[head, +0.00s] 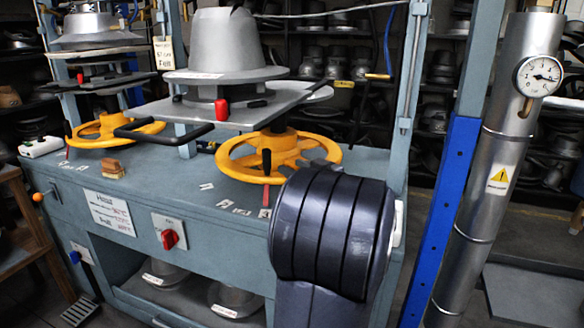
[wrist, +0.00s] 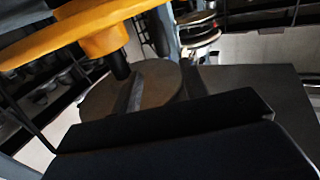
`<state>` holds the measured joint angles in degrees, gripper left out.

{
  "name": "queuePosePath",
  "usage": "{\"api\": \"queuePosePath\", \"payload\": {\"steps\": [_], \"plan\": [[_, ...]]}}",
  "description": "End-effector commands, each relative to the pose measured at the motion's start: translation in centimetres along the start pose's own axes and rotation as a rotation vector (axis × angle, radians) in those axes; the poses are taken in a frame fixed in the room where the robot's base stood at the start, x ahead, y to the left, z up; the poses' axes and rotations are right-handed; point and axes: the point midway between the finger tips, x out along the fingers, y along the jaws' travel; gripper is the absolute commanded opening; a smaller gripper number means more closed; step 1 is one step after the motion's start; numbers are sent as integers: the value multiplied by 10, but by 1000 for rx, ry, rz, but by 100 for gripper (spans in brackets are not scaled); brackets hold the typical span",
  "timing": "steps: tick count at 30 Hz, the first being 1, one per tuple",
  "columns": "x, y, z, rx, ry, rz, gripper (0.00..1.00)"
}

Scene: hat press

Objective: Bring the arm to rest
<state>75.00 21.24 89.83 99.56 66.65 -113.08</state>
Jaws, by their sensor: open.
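My arm shows in the head view as a large dark ribbed link at the lower middle, in front of the press bench. My gripper (head: 314,166) is mostly hidden behind that link; a small grey part of it shows near the right rim of the front yellow handwheel (head: 228,155). In the wrist view the dark jaws of my gripper (wrist: 165,128) fill the bottom. They are open, and nothing is seen held between them. The yellow handwheel (wrist: 100,30) is close at the upper left of the wrist view. I cannot tell whether the gripper touches it.
The grey-blue bench (head: 180,190) carries a hat form (head: 222,45) on a plate, a second yellow wheel (head: 100,132) and a wooden brush (head: 111,169). A blue post (head: 445,200) and a metal cylinder with a gauge (head: 540,76) stand right. Shelves line the back.

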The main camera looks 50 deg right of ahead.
Motion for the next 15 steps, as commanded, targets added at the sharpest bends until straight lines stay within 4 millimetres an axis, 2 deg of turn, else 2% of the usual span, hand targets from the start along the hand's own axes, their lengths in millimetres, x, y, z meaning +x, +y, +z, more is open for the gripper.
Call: {"api": "queuePosePath", "payload": {"steps": [8,11,15], "plan": [[6,0,0,0,0,-1,42],[17,-1,0,0,0,-4,42],[42,-1,0,0,0,-5,42]]}}
